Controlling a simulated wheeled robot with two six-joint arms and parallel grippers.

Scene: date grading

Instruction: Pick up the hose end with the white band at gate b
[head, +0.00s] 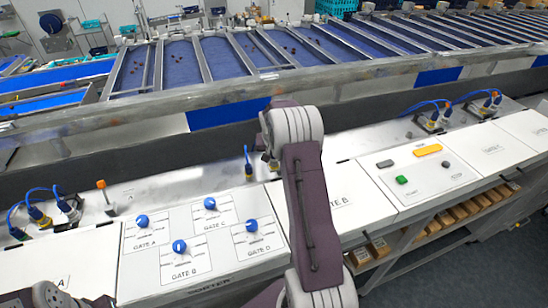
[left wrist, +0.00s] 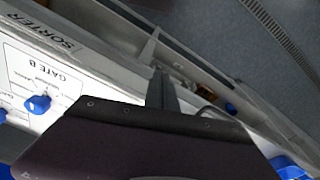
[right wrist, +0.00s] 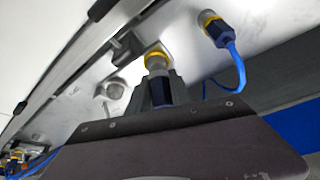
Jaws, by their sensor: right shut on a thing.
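In the right wrist view, my right gripper (right wrist: 160,92) is shut on a dark blue hose end (right wrist: 159,93). A pale band (right wrist: 156,66) shows just beyond the fingers, against a yellow collar (right wrist: 156,54) at the metal fitting. The hose end appears still seated there. In the head view, my right arm hides the grip and much of the gate B panel (head: 345,215). In the left wrist view, my left gripper (left wrist: 161,88) appears shut and empty, over the edge of the sorter panel (left wrist: 50,60).
A second hose end (right wrist: 215,32) with a blue hose sits beside the held one. Blue-hosed connectors stand at the left (head: 40,215) and right (head: 435,120) of the bench.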

